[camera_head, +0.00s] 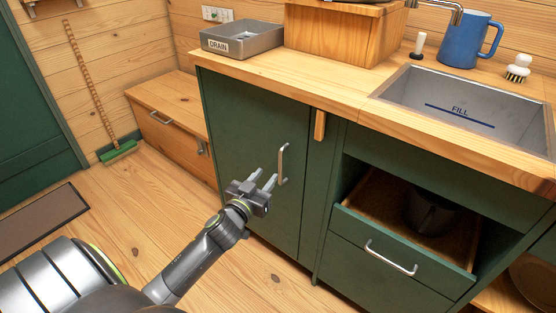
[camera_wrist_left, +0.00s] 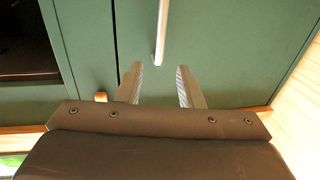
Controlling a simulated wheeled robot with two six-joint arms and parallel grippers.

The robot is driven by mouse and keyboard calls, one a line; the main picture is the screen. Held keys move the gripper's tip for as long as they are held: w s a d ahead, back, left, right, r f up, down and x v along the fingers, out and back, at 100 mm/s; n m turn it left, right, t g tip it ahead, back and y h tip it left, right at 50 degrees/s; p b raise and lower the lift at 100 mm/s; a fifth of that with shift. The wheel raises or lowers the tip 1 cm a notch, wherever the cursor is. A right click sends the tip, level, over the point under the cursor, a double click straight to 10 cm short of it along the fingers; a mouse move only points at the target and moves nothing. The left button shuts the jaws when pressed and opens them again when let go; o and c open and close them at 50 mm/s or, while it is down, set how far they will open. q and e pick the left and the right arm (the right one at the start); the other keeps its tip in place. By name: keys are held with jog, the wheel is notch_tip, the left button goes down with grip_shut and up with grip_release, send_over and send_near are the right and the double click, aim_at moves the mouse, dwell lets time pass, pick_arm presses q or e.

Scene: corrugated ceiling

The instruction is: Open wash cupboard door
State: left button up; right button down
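The green wash cupboard door (camera_head: 237,146) is shut, below the wooden counter. Its pale metal handle (camera_head: 282,164) stands upright near the door's right edge. My left gripper (camera_head: 265,182) is in front of the door, just left of the handle's lower end in the head view. Its two fingers are apart with nothing between them. In the left wrist view the handle (camera_wrist_left: 161,35) reaches down toward the gap between the open fingertips (camera_wrist_left: 160,70), slightly beyond them. I cannot tell whether they touch it. My right gripper is not in view.
A green drawer (camera_head: 400,250) stands open at the right, with a dark pot (camera_head: 432,210) inside. A sink (camera_head: 465,105) and a tray marked DRAIN (camera_head: 242,38) are on the counter. A low wooden bench (camera_head: 165,118) stands left of the cupboard. The floor in front is clear.

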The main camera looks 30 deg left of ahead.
pick_arm(q)
jog(key=w+a, duration=0.1)
jog(key=w, duration=0.7)
jog(key=shift+w, duration=0.2)
jog(key=shift+c, duration=0.4)
grip_shut()
